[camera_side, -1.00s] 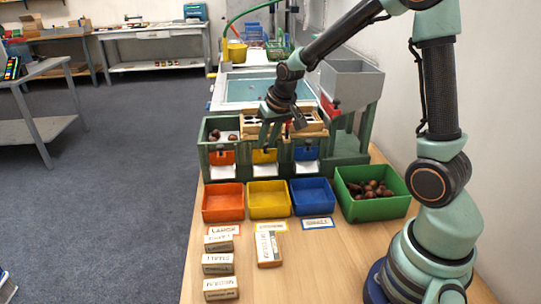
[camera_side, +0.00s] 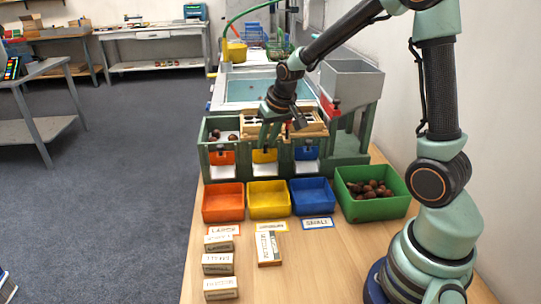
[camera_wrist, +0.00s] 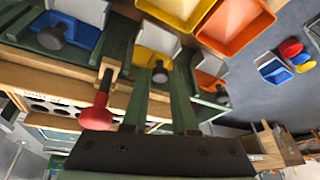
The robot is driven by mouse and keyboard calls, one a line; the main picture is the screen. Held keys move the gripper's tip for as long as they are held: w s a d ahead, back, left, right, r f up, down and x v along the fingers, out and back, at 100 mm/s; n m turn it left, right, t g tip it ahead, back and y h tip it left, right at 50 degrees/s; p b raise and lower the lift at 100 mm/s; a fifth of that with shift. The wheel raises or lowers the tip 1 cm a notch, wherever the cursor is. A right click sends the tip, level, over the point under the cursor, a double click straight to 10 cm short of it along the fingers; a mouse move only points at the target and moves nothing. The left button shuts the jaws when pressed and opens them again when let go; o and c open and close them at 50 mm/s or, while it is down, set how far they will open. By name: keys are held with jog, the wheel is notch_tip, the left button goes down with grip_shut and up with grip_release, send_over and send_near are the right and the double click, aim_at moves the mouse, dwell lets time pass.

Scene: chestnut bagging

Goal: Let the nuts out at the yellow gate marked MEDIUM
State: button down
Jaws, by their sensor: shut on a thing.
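The yellow gate (camera_side: 264,156) is the middle one of three gates on the front of the green sorter. It sits above a white chute. In the wrist view the yellow gate (camera_wrist: 158,38) has a dark knob (camera_wrist: 160,74) between my two fingers. My gripper (camera_side: 268,141) is at this gate from above, shut on the knob; it also shows in the wrist view (camera_wrist: 159,92). The yellow box (camera_side: 268,212) stands in front of the yellow gate and looks empty. A yellow-edged label (camera_side: 272,227) lies before it; its lettering is too small to read.
Orange (camera_side: 222,157) and blue (camera_side: 306,154) gates flank the yellow one. Orange (camera_side: 223,215) and blue (camera_side: 312,209) boxes flank the yellow box. A green crate (camera_side: 372,210) of nuts stands right. Several small cartons (camera_side: 268,249) lie in front. A red handle (camera_wrist: 97,107) is beside my fingers.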

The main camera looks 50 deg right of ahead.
aim_at(267, 146)
jog(key=shift+a+r, duration=0.1)
jog(key=shift+a, duration=0.1)
jog(key=shift+w+r, duration=0.1)
jog(key=shift+r, duration=1.7)
jog(key=c, duration=0.7)
grip_release()
jog(key=shift+d, duration=0.1)
jog(key=v, duration=1.2)
